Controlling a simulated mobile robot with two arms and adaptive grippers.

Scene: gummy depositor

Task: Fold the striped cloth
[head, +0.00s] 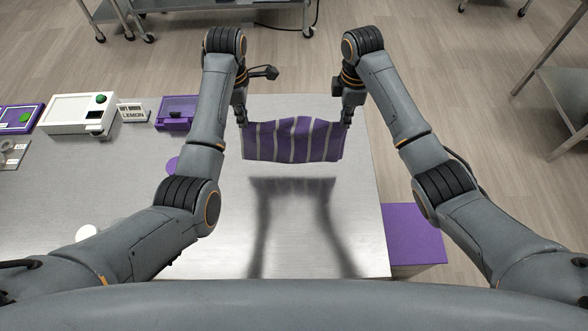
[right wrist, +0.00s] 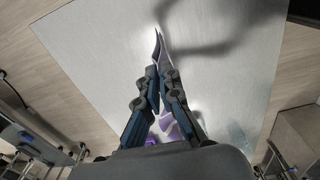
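The purple cloth with pale stripes (head: 293,140) hangs between my two grippers above the metal table, its shadow on the surface below. My left gripper (head: 241,122) is shut on its left upper corner. My right gripper (head: 345,122) is shut on its right upper corner. In the right wrist view, the right gripper's fingers (right wrist: 160,75) close together with a thin strip of cloth (right wrist: 160,42) showing past the tips. The cloth's lower edge hangs free, clear of the table.
The metal table (head: 340,240) is bare below the cloth. At its left are a white device with a green button (head: 80,113), a purple box (head: 175,113) and a lemon label sign (head: 133,113). A purple box (head: 413,233) stands beyond the table's right edge.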

